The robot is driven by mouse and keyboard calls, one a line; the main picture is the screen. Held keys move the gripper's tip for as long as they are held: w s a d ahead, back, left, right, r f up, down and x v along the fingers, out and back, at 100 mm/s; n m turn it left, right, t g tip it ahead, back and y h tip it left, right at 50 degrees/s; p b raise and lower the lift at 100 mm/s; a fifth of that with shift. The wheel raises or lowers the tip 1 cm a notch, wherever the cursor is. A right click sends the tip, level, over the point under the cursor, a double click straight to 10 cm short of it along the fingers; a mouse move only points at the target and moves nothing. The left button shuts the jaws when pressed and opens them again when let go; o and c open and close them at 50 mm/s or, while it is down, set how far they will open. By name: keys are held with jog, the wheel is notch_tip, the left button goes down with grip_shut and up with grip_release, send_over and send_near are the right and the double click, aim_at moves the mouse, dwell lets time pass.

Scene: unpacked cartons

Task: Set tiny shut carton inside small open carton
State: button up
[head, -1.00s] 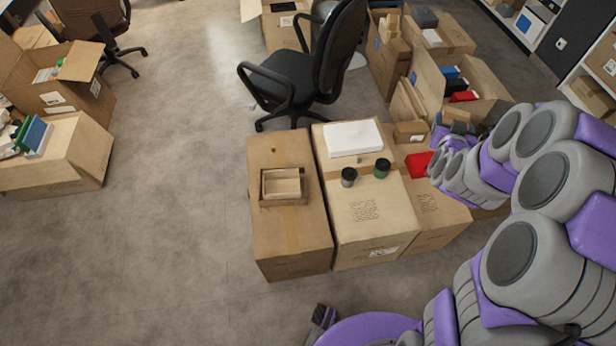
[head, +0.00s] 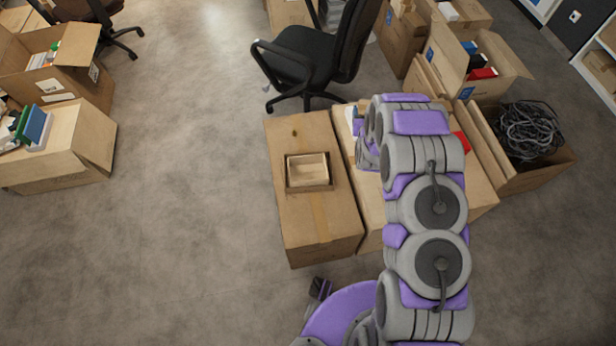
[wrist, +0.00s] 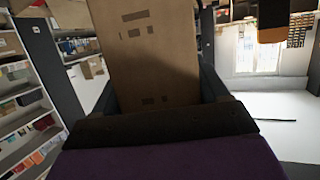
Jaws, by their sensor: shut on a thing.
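The small open carton (head: 309,186) sits upright on a large shut carton (head: 322,225) in the middle of the head view. Its top is open, and its visible inside looks empty. My gripper (head: 362,125) is just right of it, over the neighbouring large carton, and is mostly hidden by my arm. In the wrist view my gripper (wrist: 160,105) is shut on the tiny shut carton (wrist: 150,50), a brown box with dark printed marks that fills the upper middle. The tiny carton is apart from the open carton; in the head view it is barely visible.
An office chair (head: 315,60) stands behind the large cartons. A red item (head: 462,143) lies right of my arm. An open carton of cables (head: 528,130) stands at the right. Cartons with books (head: 35,130) stand at the left. The floor (head: 180,200) between is clear.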

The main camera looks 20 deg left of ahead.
jog(key=s+a+f+n, duration=0.1)
jog(key=s+a+f, duration=0.1)
jog(key=a+f, duration=0.55)
jog(key=n+g+y+b, duration=0.1)
jog(key=n+y, duration=0.1)
jog(key=y, duration=0.1)
send_over(305, 157)
jog(key=s+d, duration=0.3)
jog(key=s, duration=0.2)
notch_tip(305, 157, down, 11)
notch_tip(305, 157, down, 9)
jog(key=b, duration=0.3)
jog(key=shift+f, duration=0.1)
jog(key=shift+w+a+f, duration=0.1)
jog(key=shift+a+f, duration=0.25)
jog(key=o, duration=0.8)
jog(key=shift+d+r, duration=0.15)
jog(key=shift+d, duration=0.05)
jog(key=o, duration=0.4)
jog(key=shift+d+r, duration=0.1)
jog(key=shift+d, duration=0.2)
jog(key=shift+a, duration=0.1)
jog(key=shift+a, duration=0.15)
